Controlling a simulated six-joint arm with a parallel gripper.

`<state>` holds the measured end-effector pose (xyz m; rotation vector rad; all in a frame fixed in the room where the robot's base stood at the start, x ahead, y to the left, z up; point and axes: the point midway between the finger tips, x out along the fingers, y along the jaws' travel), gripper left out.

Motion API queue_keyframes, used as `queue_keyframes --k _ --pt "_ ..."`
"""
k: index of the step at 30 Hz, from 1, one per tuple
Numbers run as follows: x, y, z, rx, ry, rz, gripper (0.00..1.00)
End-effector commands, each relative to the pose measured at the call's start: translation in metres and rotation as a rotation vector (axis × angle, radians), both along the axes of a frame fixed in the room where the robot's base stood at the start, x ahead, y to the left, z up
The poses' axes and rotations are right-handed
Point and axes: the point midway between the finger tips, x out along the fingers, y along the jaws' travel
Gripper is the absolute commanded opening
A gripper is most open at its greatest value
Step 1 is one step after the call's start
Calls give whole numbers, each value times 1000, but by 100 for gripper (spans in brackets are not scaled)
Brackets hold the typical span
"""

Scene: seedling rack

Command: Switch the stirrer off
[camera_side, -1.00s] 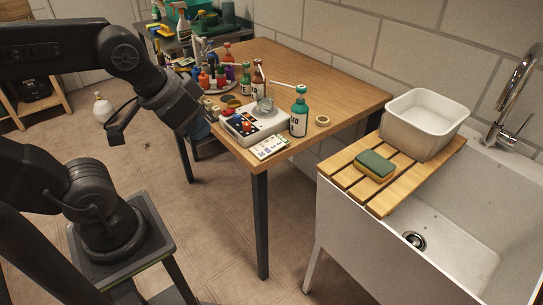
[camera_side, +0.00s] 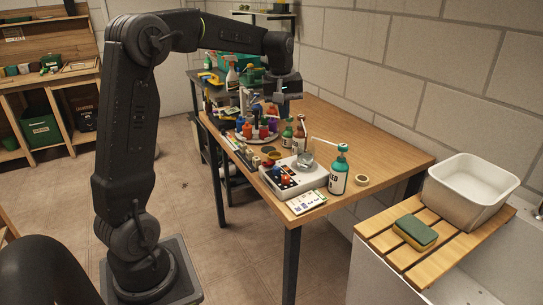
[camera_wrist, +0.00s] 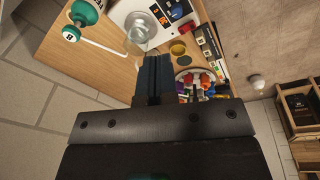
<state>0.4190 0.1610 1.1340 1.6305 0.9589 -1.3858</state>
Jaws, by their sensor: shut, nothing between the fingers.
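The stirrer (camera_side: 310,180) is a white box near the table's front edge in the side view, with red and blue controls (camera_side: 281,175) on its dark front panel. A clear beaker (camera_side: 306,160) stands on it. In the wrist view the stirrer (camera_wrist: 122,10) is at the top, partly cut off by the frame, with its panel (camera_wrist: 178,10) and the beaker (camera_wrist: 141,28) showing. My gripper (camera_wrist: 154,58) is shut and empty. In the side view it is high over the table, behind the stirrer and apart from it. I cannot read the controls' setting.
A label card (camera_side: 306,202) lies in front. The table's right side is clear.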

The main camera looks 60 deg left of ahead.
Motion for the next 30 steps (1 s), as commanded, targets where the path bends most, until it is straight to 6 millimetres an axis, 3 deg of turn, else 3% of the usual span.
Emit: queue_keyframes --k 1,6,12,17,30 --pt "8 21 -11 -17 22 68 0" --pt "23 74 -39 -56 65 260 0" --pt "27 111 -62 -81 95 393 0" --pt "28 119 -68 -87 103 426 0" --pt "28 119 -75 -88 103 424 0"
